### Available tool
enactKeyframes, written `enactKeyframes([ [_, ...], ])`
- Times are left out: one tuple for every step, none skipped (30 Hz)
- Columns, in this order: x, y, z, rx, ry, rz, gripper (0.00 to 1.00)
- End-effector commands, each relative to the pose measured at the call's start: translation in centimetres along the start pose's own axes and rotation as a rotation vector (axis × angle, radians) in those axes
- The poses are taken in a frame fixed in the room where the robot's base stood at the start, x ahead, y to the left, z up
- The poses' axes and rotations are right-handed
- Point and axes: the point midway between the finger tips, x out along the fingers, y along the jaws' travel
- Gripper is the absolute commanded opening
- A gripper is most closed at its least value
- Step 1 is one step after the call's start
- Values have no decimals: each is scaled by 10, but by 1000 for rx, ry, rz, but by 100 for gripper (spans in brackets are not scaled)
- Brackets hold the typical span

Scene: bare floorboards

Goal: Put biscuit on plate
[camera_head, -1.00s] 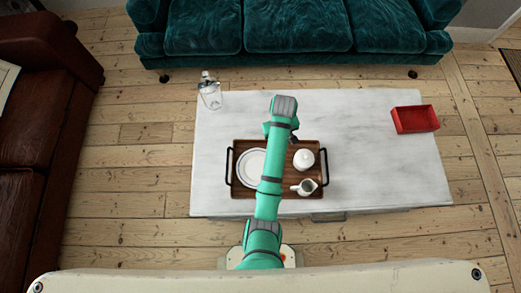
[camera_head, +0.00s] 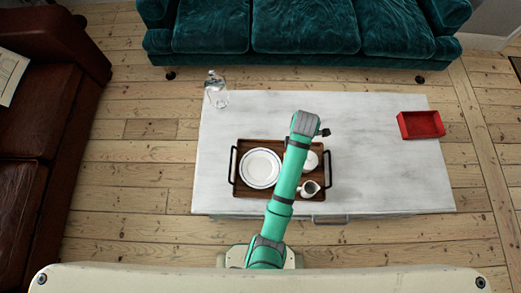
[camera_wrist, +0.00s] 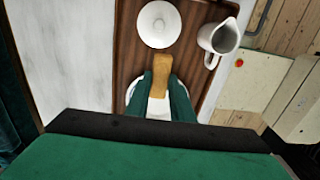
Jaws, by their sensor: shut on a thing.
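The white plate (camera_head: 261,168) with a dark rim line lies on the left part of the wooden tray (camera_head: 240,191) in the head view. In the wrist view my gripper (camera_wrist: 162,79) is shut on the tan, oblong biscuit (camera_wrist: 163,66), one teal finger on each side. The biscuit shows against the tray, between the white lidded pot (camera_wrist: 158,23) and the plate (camera_wrist: 158,108), which is mostly hidden by my gripper. Its height above the tray is hard to tell. My arm hides the fingers and biscuit in the head view.
A white jug (camera_head: 309,189) stands at the tray's front right. The tray has black handles. A glass jar (camera_head: 215,90) stands at the back left, a red box (camera_head: 421,124) at the right. A teal sofa (camera_head: 305,25) is behind.

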Motion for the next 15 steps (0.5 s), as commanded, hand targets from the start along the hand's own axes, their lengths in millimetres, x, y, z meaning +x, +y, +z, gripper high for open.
enactKeyframes([
  [4,-2,-9,-6,1,-3,0],
  [7,-3,-14,-5,1,-3,0],
  [11,-3,-23,-7,1,-3,0],
  [13,-3,-29,-7,1,-3,0],
  [16,-4,-36,-6,1,-3,0],
  [20,-5,-44,-5,1,-4,0],
  [23,-5,-50,-6,1,-4,0],
  [26,-6,-57,-5,1,-3,0],
  [29,-7,-65,-5,1,-3,0],
  [32,-7,-71,-5,1,-3,0],
  [35,-7,-78,-5,1,-3,0],
  [39,-8,-86,-5,1,-2,0],
  [45,-9,-90,-4,1,-5,0],
  [51,-9,-94,-3,1,-5,0],
  [58,-10,-99,-2,1,-5,0],
])
